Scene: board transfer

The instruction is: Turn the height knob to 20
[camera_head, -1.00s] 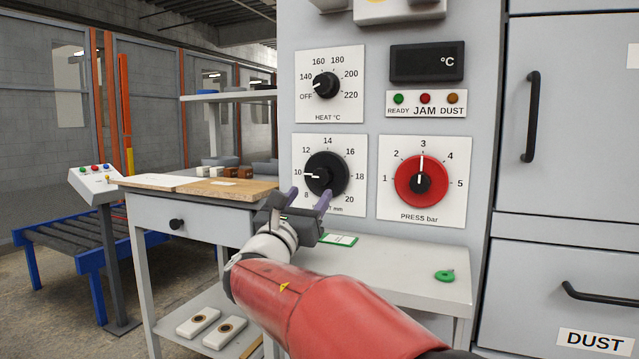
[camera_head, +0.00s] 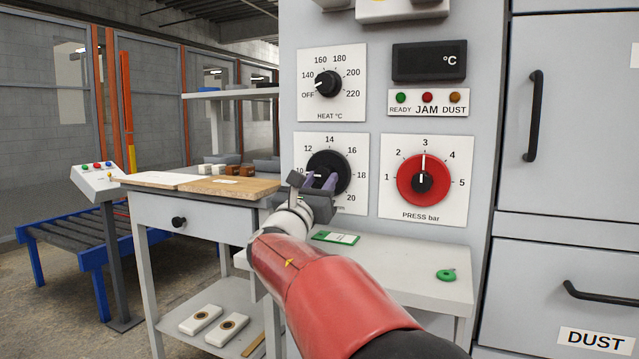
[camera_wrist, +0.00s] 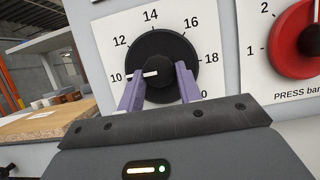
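The height knob (camera_head: 328,168) is a black round dial with a white pointer on a white plate marked 8 to 20 mm. In the wrist view the knob (camera_wrist: 160,62) shows its pointer near 10. My gripper (camera_head: 318,182) is in front of the knob and covers its lower part in the head view. In the wrist view its two purple fingers (camera_wrist: 158,88) are spread apart, one on each side of the knob's lower half. Nothing shows held between them. Whether the fingers touch the dial cannot be told.
The heat knob (camera_head: 327,84) sits above, and the red press knob (camera_head: 424,181) to the right. A white table (camera_head: 400,268) below bears a green-and-white card (camera_head: 335,237) and a green ring (camera_head: 445,275). A wooden board (camera_head: 228,188) lies at left.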

